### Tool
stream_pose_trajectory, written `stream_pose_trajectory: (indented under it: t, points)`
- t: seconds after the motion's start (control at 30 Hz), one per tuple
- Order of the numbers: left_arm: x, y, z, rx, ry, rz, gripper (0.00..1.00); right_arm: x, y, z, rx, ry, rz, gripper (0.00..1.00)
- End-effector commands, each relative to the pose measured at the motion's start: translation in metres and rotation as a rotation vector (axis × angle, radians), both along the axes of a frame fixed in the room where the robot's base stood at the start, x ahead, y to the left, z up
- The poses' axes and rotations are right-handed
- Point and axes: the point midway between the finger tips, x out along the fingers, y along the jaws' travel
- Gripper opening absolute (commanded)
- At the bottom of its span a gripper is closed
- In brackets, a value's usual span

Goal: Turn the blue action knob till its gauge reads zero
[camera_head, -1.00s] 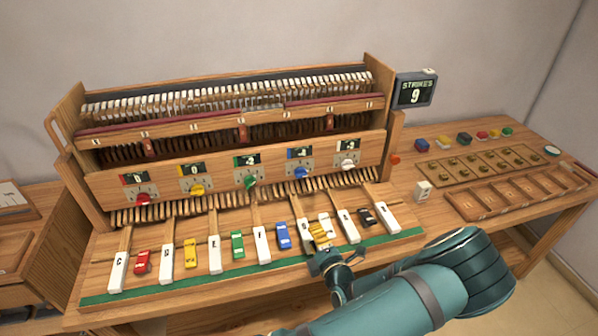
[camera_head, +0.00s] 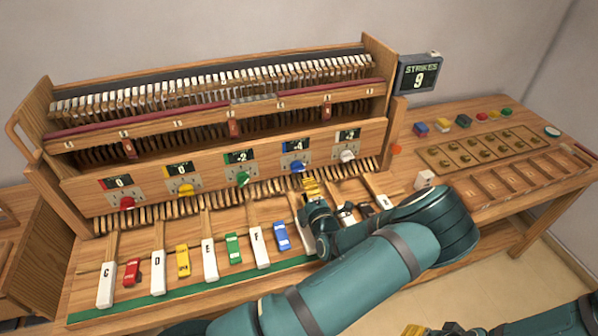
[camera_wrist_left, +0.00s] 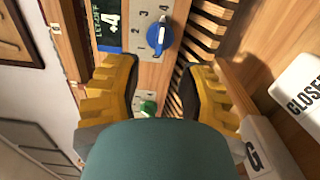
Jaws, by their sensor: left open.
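The blue knob (camera_head: 297,166) sits on the wooden front panel, under a dark gauge (camera_head: 294,146) that shows a 4. In the left wrist view the blue knob (camera_wrist_left: 163,40) has a white pointer line and a numbered dial, and the gauge (camera_wrist_left: 108,20) reads +4. My left gripper (camera_head: 310,187) is just below the blue knob, open and empty. Its two yellow fingers (camera_wrist_left: 160,80) are spread, with the knob ahead of them and not between them. A yellow part of my right gripper (camera_head: 415,330) shows at the bottom edge, mostly cut off.
The green knob (camera_head: 243,179) and white knob (camera_head: 347,156) flank the blue one. Wooden hammers (camera_head: 235,195) stick out below the panel.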

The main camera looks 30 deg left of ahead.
Motion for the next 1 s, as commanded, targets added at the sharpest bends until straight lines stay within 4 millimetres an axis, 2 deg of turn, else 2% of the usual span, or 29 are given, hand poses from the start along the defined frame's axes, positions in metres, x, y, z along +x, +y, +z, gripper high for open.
stream_pose_trajectory:
  t: [0.2,0.4,0.57,0.87,0.9,0.97,1.0]
  points:
    - [0.028,0.033,0.000,-0.001,-0.003,0.002,0.40,0.000,0.000,-0.001,0.000,0.000,0.000,0.47]
    - [0.046,0.054,0.000,-0.001,-0.002,0.001,0.40,0.000,0.000,-0.002,0.000,0.000,0.000,0.47]
    - [0.052,0.062,0.000,0.000,-0.001,0.001,0.40,0.000,0.000,-0.003,0.000,0.000,0.000,0.47]
    - [0.054,0.063,0.000,-0.001,-0.001,0.000,0.40,0.000,0.000,-0.003,0.000,0.000,0.000,0.47]
    - [0.054,0.063,0.000,-0.001,-0.001,0.000,0.36,0.000,0.000,-0.003,0.000,0.000,0.000,0.47]
    - [0.054,0.063,0.000,-0.001,-0.001,0.000,0.15,0.000,0.000,-0.003,0.000,0.000,0.000,0.47]
    - [0.054,0.063,0.000,-0.001,-0.001,0.000,0.01,0.000,0.000,-0.003,0.000,0.000,0.000,0.47]
